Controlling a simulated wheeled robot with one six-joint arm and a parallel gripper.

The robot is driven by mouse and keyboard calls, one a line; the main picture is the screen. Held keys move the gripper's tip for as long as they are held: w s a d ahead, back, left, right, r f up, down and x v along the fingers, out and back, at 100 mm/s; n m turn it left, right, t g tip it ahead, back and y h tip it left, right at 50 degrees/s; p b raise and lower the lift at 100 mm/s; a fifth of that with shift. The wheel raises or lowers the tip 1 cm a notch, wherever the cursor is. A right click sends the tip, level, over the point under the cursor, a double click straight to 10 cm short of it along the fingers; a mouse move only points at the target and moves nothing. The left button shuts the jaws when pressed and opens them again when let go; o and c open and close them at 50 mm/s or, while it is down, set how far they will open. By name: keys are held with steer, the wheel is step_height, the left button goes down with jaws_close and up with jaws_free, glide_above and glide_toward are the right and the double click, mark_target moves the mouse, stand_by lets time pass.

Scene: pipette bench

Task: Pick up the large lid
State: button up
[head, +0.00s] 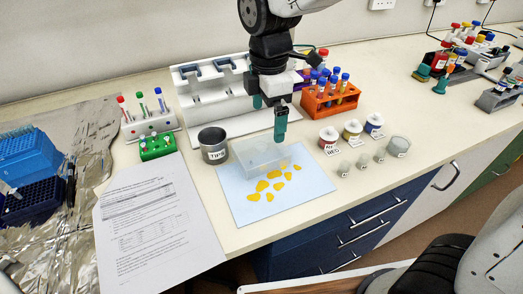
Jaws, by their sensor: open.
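A clear, shallow box-like piece (252,158), which looks like the large lid, lies at the back of a light-blue mat (312,187). Its far right part is near my gripper in the picture, and I cannot tell whether it is a lid or a tray. My gripper (269,120) points down above it with its teal fingers apart. The fingers hold nothing that I can see. The height of the fingertips above the clear piece is hard to judge.
Yellow pieces (262,186) lie on the mat. A grey cup (213,146) stands left of it, small labelled jars (328,138) and vials right. An orange tube rack (331,104) and a white stand (205,105) are behind. Printed paper (150,215) lies at left.

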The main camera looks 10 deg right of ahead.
mark_target(261, 145)
steer(key=shift+n, duration=0.5)
steer(key=f, duration=0.3)
steer(key=a+f, duration=0.1)
steer(key=f, duration=0.4)
steer(key=shift+w+a+f, duration=0.2)
steer(key=shift+f, duration=0.1)
steer(key=c, duration=0.7)
